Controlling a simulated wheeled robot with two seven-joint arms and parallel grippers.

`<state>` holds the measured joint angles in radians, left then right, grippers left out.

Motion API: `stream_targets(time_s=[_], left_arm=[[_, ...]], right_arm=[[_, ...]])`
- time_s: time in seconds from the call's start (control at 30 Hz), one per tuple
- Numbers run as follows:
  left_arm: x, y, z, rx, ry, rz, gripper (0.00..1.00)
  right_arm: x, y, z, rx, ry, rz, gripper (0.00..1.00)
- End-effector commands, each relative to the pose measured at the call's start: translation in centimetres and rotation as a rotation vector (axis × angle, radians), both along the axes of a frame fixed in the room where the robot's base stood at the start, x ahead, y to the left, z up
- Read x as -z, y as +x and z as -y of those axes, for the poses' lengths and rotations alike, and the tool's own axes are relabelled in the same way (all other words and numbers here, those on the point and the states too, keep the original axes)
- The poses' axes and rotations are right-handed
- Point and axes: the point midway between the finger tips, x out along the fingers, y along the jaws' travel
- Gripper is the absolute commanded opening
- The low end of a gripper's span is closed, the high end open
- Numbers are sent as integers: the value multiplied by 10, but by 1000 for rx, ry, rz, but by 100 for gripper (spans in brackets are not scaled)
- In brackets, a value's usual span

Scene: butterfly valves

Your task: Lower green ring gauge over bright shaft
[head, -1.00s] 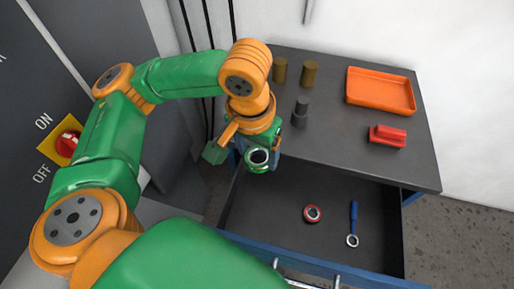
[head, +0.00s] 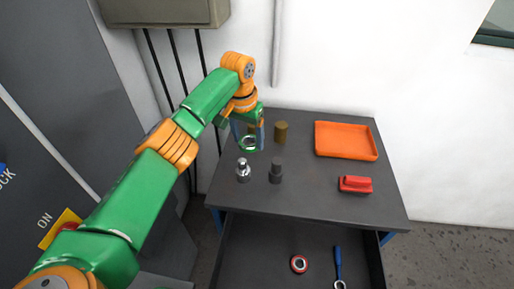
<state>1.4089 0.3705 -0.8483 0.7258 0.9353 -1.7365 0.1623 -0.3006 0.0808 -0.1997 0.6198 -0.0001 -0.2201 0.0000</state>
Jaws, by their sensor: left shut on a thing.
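The green ring gauge (head: 247,151), with a pale inner bore, is held in my left gripper (head: 249,136). The gripper points down over the back left of the dark tabletop, its jaws shut on the ring. The bright shaft (head: 243,172), a shiny stepped post, stands upright on the tabletop. The ring shows just above and behind it in the head view, apart from it and not around it. The exact height of the ring over the tabletop is hard to tell. My right gripper is not in view.
A dark shaft (head: 276,171) stands right of the bright one. A brass cylinder (head: 281,132) stands behind; another is partly hidden by my gripper. An orange tray (head: 346,154) and red block (head: 355,185) lie right.

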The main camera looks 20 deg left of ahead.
Motion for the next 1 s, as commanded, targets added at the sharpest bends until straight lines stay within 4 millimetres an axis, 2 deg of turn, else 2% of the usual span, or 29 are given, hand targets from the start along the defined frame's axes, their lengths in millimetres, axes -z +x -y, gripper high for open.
stream_targets(time_s=[0.03,0.13,1.0], left_arm=[[-17,0,-8,8,0,-9,0],[-13,-1,-18,29,4,-10,0],[59,-2,-22,36,7,-11,0]], right_arm=[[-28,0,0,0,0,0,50],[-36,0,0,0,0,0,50],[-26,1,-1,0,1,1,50]])
